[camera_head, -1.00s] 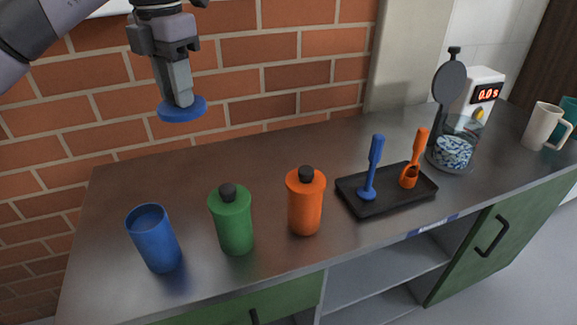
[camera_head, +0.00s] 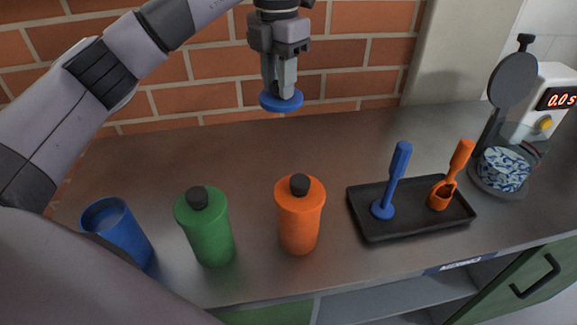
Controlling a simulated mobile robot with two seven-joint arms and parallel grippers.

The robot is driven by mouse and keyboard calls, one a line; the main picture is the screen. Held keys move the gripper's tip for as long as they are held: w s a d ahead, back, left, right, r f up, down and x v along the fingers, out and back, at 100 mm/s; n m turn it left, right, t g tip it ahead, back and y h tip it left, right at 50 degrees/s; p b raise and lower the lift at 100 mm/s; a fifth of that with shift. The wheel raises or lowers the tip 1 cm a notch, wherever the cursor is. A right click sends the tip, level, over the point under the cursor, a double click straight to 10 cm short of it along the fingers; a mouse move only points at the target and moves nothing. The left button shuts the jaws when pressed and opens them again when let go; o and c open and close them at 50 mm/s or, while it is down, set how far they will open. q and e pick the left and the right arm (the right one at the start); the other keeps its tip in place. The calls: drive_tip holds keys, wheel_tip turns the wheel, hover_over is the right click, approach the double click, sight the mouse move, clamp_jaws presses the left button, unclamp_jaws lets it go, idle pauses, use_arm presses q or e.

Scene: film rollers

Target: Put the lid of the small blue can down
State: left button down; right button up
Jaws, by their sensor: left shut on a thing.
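My left gripper (camera_head: 281,90) comes in from the upper left and is shut on the blue lid (camera_head: 281,102). The lid is a flat round disc, held about level in the air in front of the brick wall, above the back part of the counter. The small blue can (camera_head: 116,230) stands open-topped at the left of the counter, partly hidden by my arm. The lid is well away from it, up and to the right. My right gripper is not in view.
A green can (camera_head: 207,232) and an orange can (camera_head: 299,222), both with black knobs, stand in front. A black tray (camera_head: 412,224) holds a blue tool and an orange scoop. A glass container with blue-white pieces (camera_head: 503,170) stands at right. The counter (camera_head: 190,165) behind the cans is clear.

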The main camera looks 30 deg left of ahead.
use_arm(q)
wheel_tip(320, 180, down, 14)
drive_tip(key=shift+s+r+b, duration=0.1)
drive_tip(key=shift+r+b, duration=0.05)
drive_tip(key=shift+b, duration=0.4)
drive_tip(key=shift+f, duration=2.55)
drive_tip(key=shift+f, duration=0.15)
drive_tip(key=c, duration=0.8)
unclamp_jaws()
drive_tip(key=shift+c, duration=0.2)
